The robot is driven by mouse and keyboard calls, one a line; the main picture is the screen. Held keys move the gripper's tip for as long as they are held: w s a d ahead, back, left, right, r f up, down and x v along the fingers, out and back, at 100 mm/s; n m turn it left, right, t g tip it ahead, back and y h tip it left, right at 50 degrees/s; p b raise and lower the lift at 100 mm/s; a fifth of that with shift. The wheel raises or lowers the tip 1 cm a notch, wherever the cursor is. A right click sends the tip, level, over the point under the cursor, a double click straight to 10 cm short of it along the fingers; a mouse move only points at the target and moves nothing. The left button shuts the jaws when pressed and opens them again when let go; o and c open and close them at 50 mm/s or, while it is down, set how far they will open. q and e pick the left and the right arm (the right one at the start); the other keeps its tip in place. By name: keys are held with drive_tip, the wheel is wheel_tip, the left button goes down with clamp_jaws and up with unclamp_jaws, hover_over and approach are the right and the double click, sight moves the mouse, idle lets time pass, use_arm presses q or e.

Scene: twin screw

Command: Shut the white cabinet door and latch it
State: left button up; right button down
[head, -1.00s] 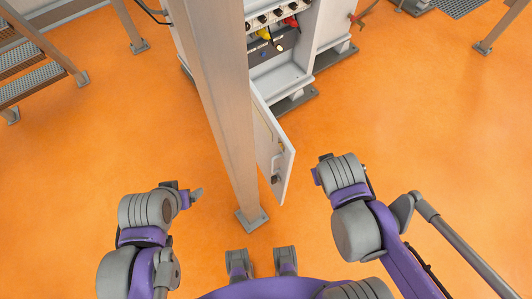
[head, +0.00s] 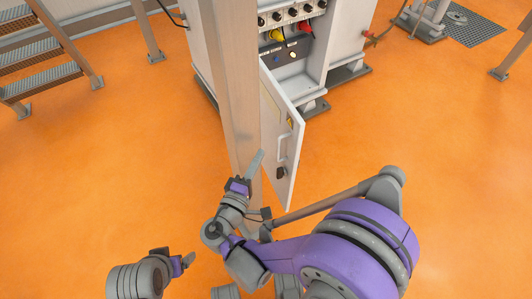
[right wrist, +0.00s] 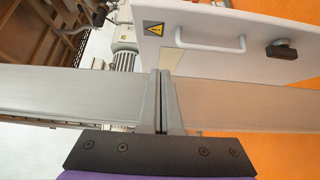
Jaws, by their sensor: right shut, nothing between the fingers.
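The white cabinet (head: 342,45) stands at the top centre of the head view with its front open. Its white door (head: 270,98) is swung out towards me and shows in the right wrist view (right wrist: 262,22). The door has a pale bar handle (right wrist: 210,47) and a black latch (right wrist: 281,50). My right gripper (head: 257,160) is shut and empty, just left of the door and in front of the grey post. Its fingers show pressed together in the right wrist view (right wrist: 160,90), apart from the handle. My left gripper (head: 188,261) is at the lower left, away from the door; its opening is unclear.
A grey upright post (head: 232,90) stands close to the left of the door and partly hides the cabinet. Red and yellow plugs sit inside the cabinet. Metal steps (head: 45,75) stand at the upper left. Orange floor (head: 430,150) is clear on the right.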

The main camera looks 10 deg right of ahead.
approach(288, 122)
drive_tip(key=w, duration=0.4)
drive_tip(key=shift+w+d+f+b, duration=0.1)
drive_tip(key=shift+w+d+b, duration=0.1)
drive_tip(key=shift+d+b, duration=0.25)
drive_tip(key=shift+w+d+b, duration=0.2)
drive_tip(key=shift+d, duration=0.35)
drive_tip(key=shift+w+d, duration=0.15)
drive_tip(key=shift+d, duration=0.45)
